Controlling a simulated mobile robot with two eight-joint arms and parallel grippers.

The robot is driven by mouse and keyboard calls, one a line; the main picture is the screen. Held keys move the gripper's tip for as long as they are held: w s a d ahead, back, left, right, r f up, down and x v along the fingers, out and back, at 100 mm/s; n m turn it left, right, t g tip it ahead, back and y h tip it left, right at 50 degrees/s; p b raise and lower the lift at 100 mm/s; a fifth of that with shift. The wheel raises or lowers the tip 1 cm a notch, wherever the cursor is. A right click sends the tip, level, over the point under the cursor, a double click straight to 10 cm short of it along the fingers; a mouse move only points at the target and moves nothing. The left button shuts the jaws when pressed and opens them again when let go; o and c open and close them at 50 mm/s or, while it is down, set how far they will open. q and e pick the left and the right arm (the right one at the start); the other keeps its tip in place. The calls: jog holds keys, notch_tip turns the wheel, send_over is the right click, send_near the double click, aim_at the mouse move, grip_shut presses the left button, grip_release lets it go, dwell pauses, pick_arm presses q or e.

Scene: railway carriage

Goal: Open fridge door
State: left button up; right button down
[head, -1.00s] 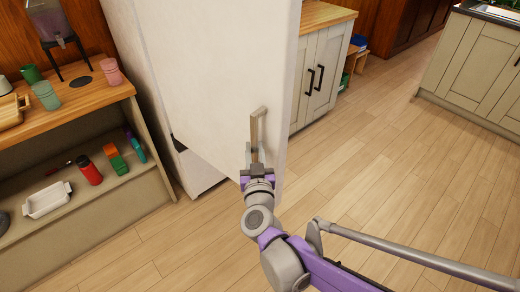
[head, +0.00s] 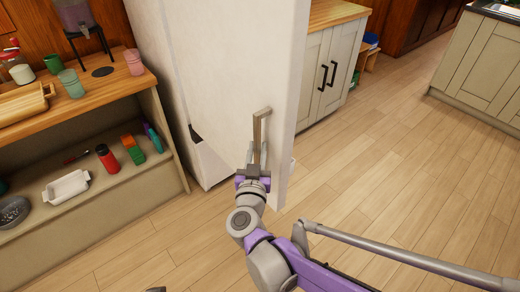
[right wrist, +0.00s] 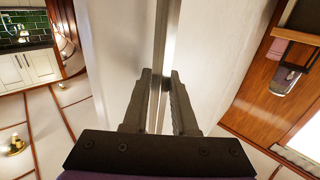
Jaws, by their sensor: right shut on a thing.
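The white fridge door (head: 231,60) stands ajar in the head view, with a dark gap between it and the fridge body (head: 150,40) on its left. A metal bar handle (head: 261,128) is upright on the door's face. My right gripper (head: 257,158) is shut on the lower part of this handle. In the right wrist view the fingers (right wrist: 160,85) of my right gripper lie on both sides of the handle bar (right wrist: 162,30).
A wooden shelf unit (head: 100,85) with cups, a red bottle (head: 107,157) and a white dish (head: 66,187) stands left of the fridge. A cabinet (head: 328,68) stands behind the door on the right. The wooden floor (head: 400,190) at right is clear.

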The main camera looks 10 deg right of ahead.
dwell(0.4)
jog(key=c, duration=1.1)
grip_release()
jog(key=shift+o, duration=0.2)
jog(key=shift+s, duration=0.1)
jog(key=p+v, duration=0.1)
jog(key=v, duration=0.9)
jog(key=shift+s, duration=0.35)
jog(key=shift+a, duration=0.15)
